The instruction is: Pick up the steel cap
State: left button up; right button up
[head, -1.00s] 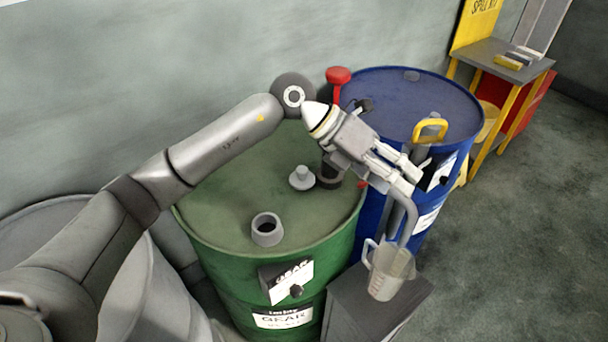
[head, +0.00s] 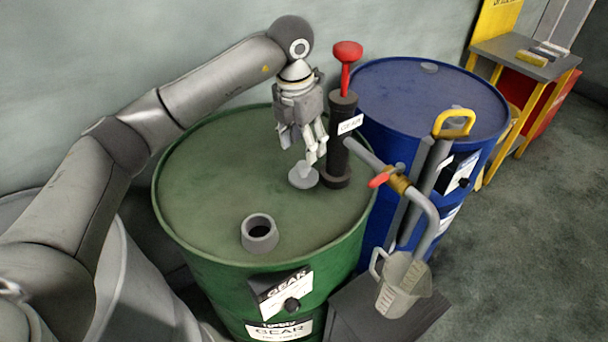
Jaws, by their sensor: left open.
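The steel cap (head: 303,178) is a small light-grey disc with a knob on top. My right gripper is not in view.
A black hand pump (head: 340,135) with a red handle (head: 347,54) stands right beside the gripper. Its spout curves over a measuring jug (head: 404,284). A grey open collar (head: 259,233) is at the front of the lid. A blue drum (head: 430,95) stands behind right.

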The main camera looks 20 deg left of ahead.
aim_at(303, 164)
pick_arm(q)
notch_tip(303, 164, down, 2)
jog(key=shift+w+f, duration=0.15)
jog(key=f, duration=0.1)
jog(key=f+p, duration=0.1)
jog(key=f, duration=0.2)
jog(key=shift+w+a+f+p, duration=0.15)
jog(key=shift+w+f+p, duration=0.15)
jog(key=shift+f+p, duration=0.1)
jog(key=shift+w+f, duration=0.1)
jog(key=shift+f, duration=0.25)
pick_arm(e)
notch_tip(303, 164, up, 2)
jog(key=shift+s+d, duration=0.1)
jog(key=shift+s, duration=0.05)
pick_arm(q)
grip_shut()
jog(key=shift+r, duration=0.1)
